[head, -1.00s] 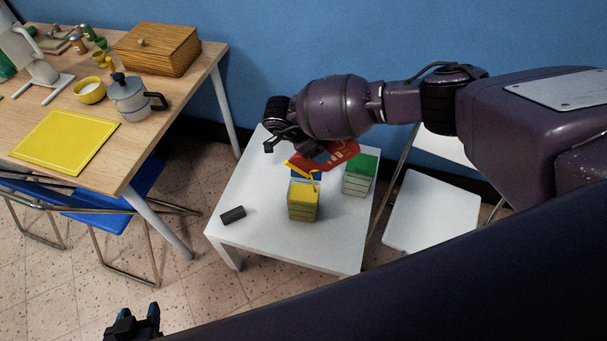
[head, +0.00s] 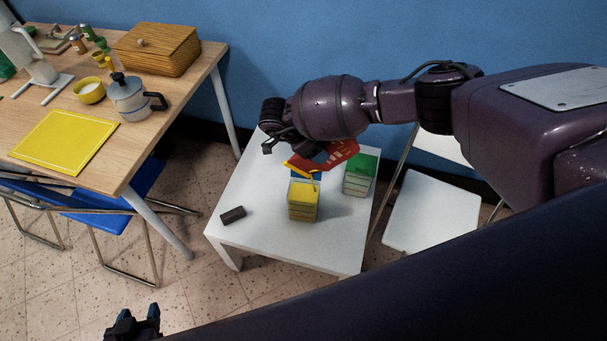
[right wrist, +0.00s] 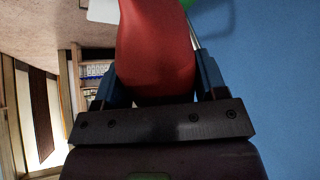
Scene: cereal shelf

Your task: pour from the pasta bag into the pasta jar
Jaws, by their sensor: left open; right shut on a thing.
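The red pasta bag (head: 340,153) is held tilted in my right gripper (head: 295,147), above the containers on the white table. Its yellow-edged end (head: 298,168) points down and left. In the right wrist view the red bag (right wrist: 158,45) fills the space between the two fingers. I cannot tell which is the pasta jar, or whether pasta is falling. My left gripper (head: 138,322) is open and empty at the bottom left.
A dark block (head: 233,215) lies on the white table (head: 265,243), whose front is otherwise clear. A wooden table (head: 155,140) at left holds a moka pot (head: 128,100), a wooden box (head: 157,50) and a yellow mat (head: 62,140). A white chair (head: 430,212) stands at right.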

